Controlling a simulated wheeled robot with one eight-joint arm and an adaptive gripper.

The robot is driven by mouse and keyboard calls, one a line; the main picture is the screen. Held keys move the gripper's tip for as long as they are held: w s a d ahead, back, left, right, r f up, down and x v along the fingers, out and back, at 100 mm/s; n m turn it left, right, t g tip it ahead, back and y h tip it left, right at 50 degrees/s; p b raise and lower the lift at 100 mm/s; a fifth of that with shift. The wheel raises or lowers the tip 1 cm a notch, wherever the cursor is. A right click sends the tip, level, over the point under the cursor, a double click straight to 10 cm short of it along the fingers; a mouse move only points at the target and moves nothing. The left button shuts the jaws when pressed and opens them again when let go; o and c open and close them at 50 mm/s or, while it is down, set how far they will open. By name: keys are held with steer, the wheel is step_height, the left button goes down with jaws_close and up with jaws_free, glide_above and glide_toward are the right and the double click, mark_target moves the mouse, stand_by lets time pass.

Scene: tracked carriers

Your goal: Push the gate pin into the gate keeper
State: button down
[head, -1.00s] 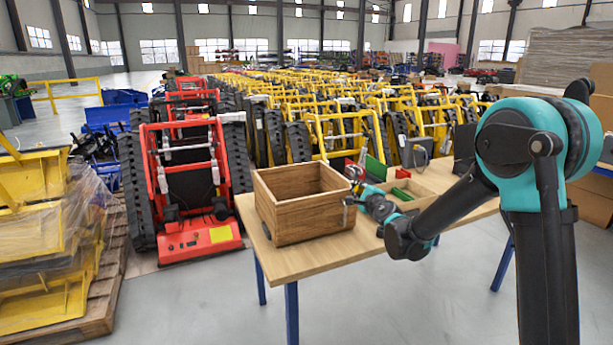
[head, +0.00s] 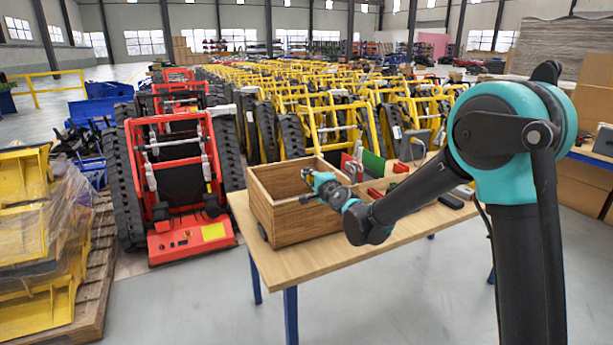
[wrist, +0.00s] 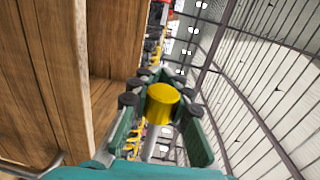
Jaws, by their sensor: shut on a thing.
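A wooden box (head: 312,222) stands open-topped on the table. My gripper (head: 309,177) is at the box's upper front side in the head view. In the wrist view my gripper (wrist: 160,112) is shut on a short yellow cylinder (wrist: 162,101), with a pale grey rod (wrist: 150,146) below it. The box wall (wrist: 110,40) fills the left of that view, close beside the fingers. A bent metal rod (wrist: 38,168) shows at its lower left. I cannot tell which part is the gate pin. I cannot make out the gate keeper.
The wooden table (head: 340,258) carries a tray with red and green items (head: 372,168) behind my arm. A red tracked carrier (head: 187,240) stands left of the table. Yellow carriers (head: 330,128) fill the floor behind. Yellow wrapped parts on a pallet (head: 40,255) stand far left.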

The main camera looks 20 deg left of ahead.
steer(key=shift+w+d, duration=1.85)
steer(key=shift+w, duration=0.3)
steer(key=shift+w+d, duration=0.4)
steer(key=shift+w, duration=0.1)
steer(key=shift+w+d, duration=0.25)
steer(key=shift+w, duration=0.05)
steer(key=shift+w+d, duration=0.45)
steer(key=shift+w, duration=0.1)
stand_by(0.7)
steer(key=shift+w+d, duration=0.2)
steer(key=shift+w+d, duration=0.25)
steer(key=shift+w, duration=0.05)
stand_by(0.7)
steer(key=shift+w+d, duration=0.25)
steer(key=shift+w+d, duration=0.8)
steer(key=shift+w, duration=0.15)
stand_by(1.4)
